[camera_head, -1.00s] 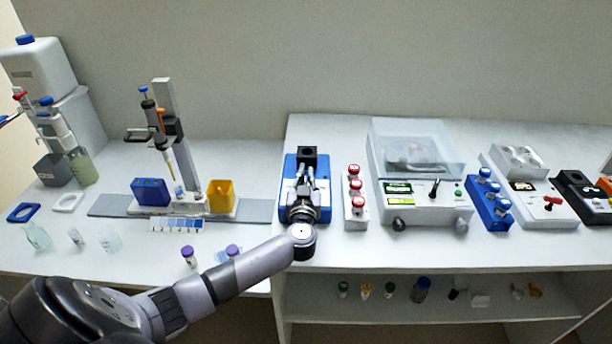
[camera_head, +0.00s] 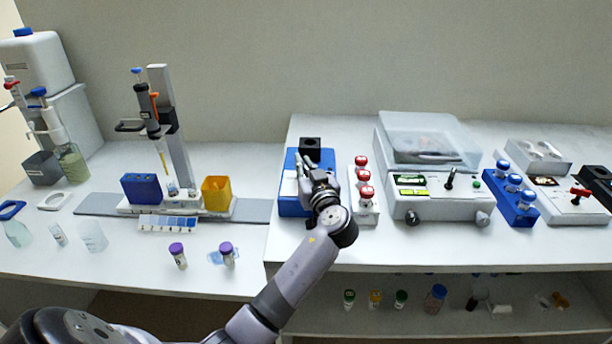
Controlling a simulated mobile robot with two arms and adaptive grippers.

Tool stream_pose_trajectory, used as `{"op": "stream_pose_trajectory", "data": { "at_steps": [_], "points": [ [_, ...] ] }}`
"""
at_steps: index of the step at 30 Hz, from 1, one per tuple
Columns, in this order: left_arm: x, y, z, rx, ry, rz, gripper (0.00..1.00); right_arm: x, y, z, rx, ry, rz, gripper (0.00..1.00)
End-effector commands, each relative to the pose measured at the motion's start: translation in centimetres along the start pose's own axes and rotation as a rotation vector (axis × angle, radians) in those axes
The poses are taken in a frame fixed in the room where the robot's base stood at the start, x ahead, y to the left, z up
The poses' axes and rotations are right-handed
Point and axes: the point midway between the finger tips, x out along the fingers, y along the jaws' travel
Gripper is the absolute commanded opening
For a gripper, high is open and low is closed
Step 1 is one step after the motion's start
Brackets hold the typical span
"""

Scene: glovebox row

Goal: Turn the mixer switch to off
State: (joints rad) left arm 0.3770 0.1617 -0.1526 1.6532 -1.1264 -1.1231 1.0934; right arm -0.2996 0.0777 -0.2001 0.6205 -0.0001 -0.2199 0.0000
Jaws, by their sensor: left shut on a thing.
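The blue mixer (camera_head: 289,206) with a black cup top (camera_head: 310,148) stands at the left end of the raised bench. My left gripper (camera_head: 303,168) is over the front of the mixer, with its fingers pointing toward the back. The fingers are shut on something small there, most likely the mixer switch. The gripper and wrist cover the switch, so its position is hidden. My right gripper is not in view.
Right beside the mixer stands a white rack of red-capped vials (camera_head: 364,193). Further right are a clear-lidded centrifuge (camera_head: 435,207) and a blue rack of blue-capped tubes (camera_head: 520,210). Left, a yellow bin (camera_head: 217,194) and purple-capped vials (camera_head: 178,256) stand on the lower bench.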

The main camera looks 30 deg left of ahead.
Motion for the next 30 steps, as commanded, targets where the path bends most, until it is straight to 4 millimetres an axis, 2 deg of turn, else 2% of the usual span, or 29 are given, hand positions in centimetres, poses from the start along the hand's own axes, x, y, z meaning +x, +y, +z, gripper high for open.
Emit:
{"op": "stream_pose_trajectory", "data": {
  "at_steps": [9,10,19,30],
  "points": [
    [0.01,-0.05,-0.11,0.000,-0.001,-0.005,0.00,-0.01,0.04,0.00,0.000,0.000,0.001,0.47],
    [0.01,-0.05,-0.10,0.000,-0.001,-0.005,0.10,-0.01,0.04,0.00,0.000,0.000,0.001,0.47],
    [0.00,-0.03,-0.01,0.000,-0.002,-0.004,0.30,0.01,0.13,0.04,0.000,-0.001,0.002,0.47],
    [-0.55,0.03,0.10,0.000,-0.003,-0.003,0.30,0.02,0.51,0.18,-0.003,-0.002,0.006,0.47]
  ]
}}
